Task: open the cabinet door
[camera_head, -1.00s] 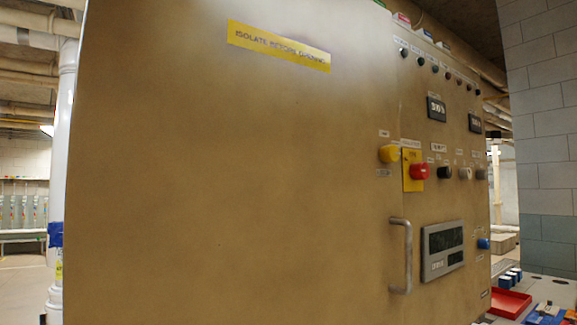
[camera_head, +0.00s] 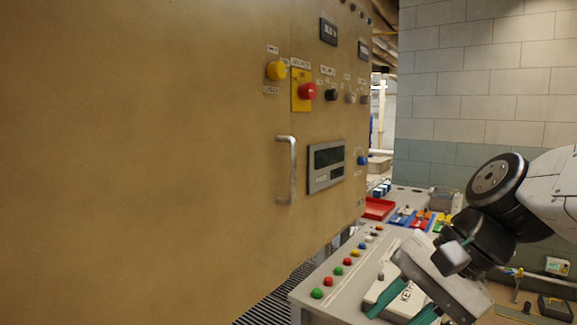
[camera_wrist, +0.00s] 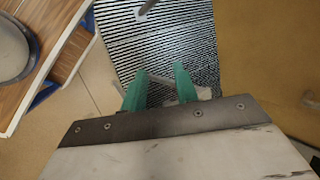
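The tan cabinet door (camera_head: 150,170) fills the left of the head view and looks closed. Its upright silver handle (camera_head: 292,170) is near the door's right side. My gripper (camera_head: 398,312) is at the lower right of the head view, to the right of and below the handle and well apart from it.
A grey console (camera_head: 335,260) with coloured buttons stands right of the cabinet, with a red tray (camera_head: 378,208) behind. Yellow and red knobs (camera_head: 307,91) jut from the panel. In the wrist view a wooden-topped surface (camera_wrist: 40,50) is at left, grating (camera_wrist: 195,40) in the middle.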

